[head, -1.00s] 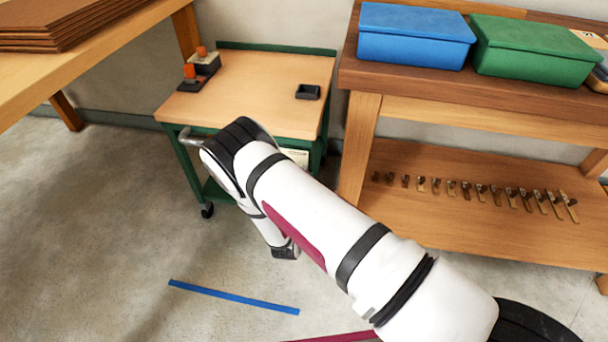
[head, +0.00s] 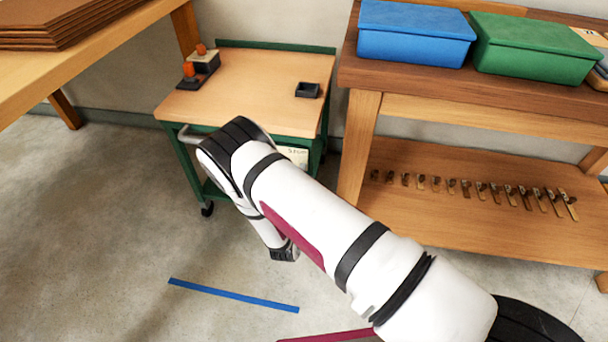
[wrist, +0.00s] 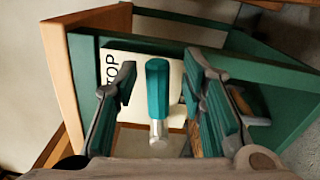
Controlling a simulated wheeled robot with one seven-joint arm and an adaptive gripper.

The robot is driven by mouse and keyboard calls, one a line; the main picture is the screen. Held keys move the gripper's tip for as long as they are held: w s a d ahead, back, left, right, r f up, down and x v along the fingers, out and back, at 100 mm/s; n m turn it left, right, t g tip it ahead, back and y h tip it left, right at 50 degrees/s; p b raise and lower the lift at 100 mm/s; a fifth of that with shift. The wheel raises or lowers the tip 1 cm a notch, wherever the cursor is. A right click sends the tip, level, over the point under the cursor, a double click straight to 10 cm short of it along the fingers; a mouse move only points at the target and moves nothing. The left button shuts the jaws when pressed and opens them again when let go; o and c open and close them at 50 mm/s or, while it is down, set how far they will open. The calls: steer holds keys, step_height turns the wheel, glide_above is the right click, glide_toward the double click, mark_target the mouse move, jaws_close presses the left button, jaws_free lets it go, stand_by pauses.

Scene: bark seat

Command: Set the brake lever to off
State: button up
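The brake lever (wrist: 157,88) shows in the wrist view as a teal grip on a pale metal shaft. It stands in front of a white card (wrist: 115,68) with the letters "TOP" legible. My gripper (wrist: 160,95) is open, with one finger on each side of the lever and a visible gap to each. I cannot tell how deep the lever sits between the fingers. In the head view the lever is hidden and my gripper's fingers cannot be made out. The green cart (head: 250,88) with a wooden top stands beyond my arm, its card (head: 294,156) partly showing.
The cart top holds orange-knobbed items (head: 199,68) and a small dark tray (head: 307,90). A workbench (head: 450,85) with a blue box (head: 415,35) and a green box (head: 532,48) stands to the right. A blue strip (head: 233,295) lies on open floor.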

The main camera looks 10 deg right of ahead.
steer(key=v, duration=1.1)
